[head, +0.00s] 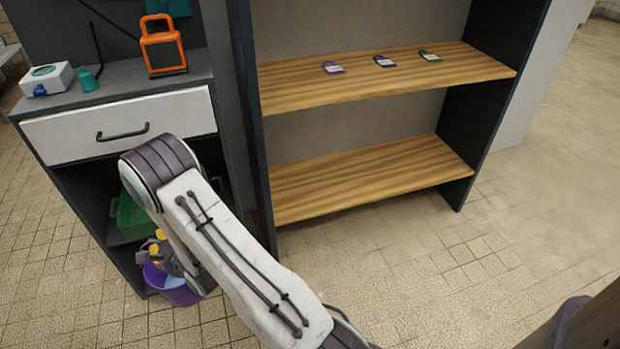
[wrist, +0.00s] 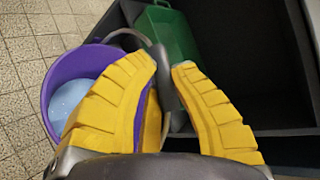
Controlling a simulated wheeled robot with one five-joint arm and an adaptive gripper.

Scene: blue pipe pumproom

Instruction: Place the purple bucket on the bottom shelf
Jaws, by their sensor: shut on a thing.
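The purple bucket (head: 182,296) is low in front of the dark cabinet in the head view, partly hidden by my arm and gripper. In the wrist view the bucket (wrist: 52,82) is at the left, with something pale blue inside. My gripper (head: 161,249) is over its rim. In the wrist view the yellow fingers (wrist: 168,68) are shut around its grey handle (wrist: 165,80). I cannot tell whether the bucket touches the floor. The wooden bottom shelf (head: 370,178) is to the right in the head view and is empty.
A wooden upper shelf (head: 400,82) holds several small padlock-shaped tags. A green crate (head: 132,215) sits in the cabinet's lower bay beside my gripper. A white drawer (head: 120,125) is above it. The tiled floor (head: 430,265) before the shelves is clear.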

